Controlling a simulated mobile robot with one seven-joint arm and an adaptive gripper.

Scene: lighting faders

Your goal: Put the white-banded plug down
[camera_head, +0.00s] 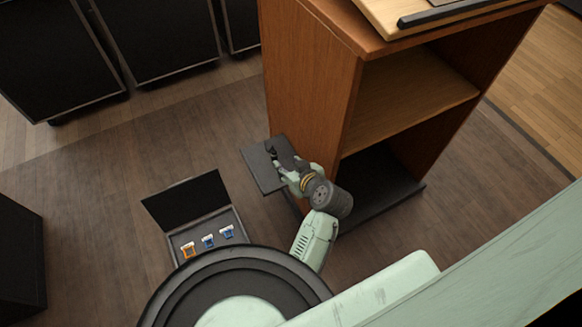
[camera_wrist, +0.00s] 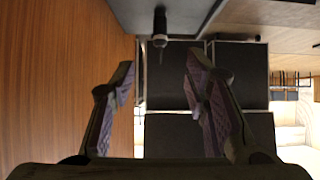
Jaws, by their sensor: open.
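The white-banded plug (camera_wrist: 160,24) is a small dark upright-looking cylinder in the wrist view. A pale band shows near its end, and a thin tip points away from the dark side shelf (camera_wrist: 125,12). It appears to be at the shelf, apart from both fingers. My gripper (camera_wrist: 158,78) is open, its two fingers spread wide with nothing between them. In the head view my gripper (camera_head: 278,158) is over or beside the dark side shelf (camera_head: 258,172) by the wooden lectern. There I cannot tell the plug from the dark fingers.
The wooden lectern (camera_head: 305,85) stands right beside my gripper, with open shelves. An open case (camera_head: 235,213) on the floor holds one orange and two blue pieces. Black cabinets (camera_head: 155,35) stand at the back left. The floor between is clear.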

